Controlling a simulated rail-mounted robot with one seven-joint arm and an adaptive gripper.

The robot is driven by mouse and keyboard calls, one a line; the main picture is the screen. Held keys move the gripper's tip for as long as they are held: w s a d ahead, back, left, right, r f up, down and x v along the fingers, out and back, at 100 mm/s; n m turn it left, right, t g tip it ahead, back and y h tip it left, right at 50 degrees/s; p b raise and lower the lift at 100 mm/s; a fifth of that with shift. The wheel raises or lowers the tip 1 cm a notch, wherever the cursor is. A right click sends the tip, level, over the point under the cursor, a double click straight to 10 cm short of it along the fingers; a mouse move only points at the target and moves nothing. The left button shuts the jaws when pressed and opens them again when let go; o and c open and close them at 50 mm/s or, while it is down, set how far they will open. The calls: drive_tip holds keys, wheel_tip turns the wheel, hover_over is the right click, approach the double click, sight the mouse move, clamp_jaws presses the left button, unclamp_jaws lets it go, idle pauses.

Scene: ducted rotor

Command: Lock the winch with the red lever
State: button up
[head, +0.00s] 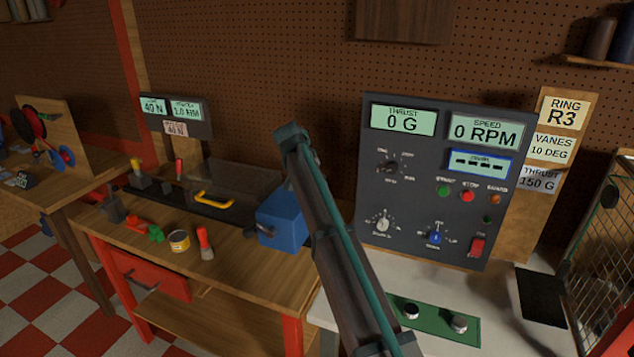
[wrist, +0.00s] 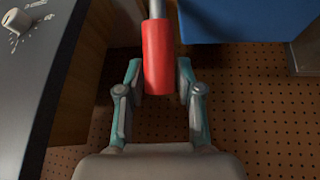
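The red lever (wrist: 158,42) shows in the wrist view as a red grip on a thin metal rod at the top middle. My gripper (wrist: 160,78) has one finger on each side of the red grip. The fingers stand apart, with a narrow dark gap visible on each side, so it does not look clamped. The blue box (head: 281,217), likely the winch housing, sits at the right end of the wooden bench. A blue surface (wrist: 235,18) also shows at the upper right of the wrist view. In the head view my arm hides the lever and the gripper.
A grey control panel (head: 438,220) stands right of my arm; its side edge is close on the left in the wrist view. A screwdriver-like tool (head: 204,243) and a yellow tin (head: 179,240) lie on the bench (head: 245,266). The pegboard wall (head: 250,75) is behind.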

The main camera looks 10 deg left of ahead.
drive_tip(key=shift+o, duration=1)
drive_tip(key=shift+r, duration=0.1)
drive_tip(key=v, duration=1.2)
drive_tip(key=shift+a, duration=0.1)
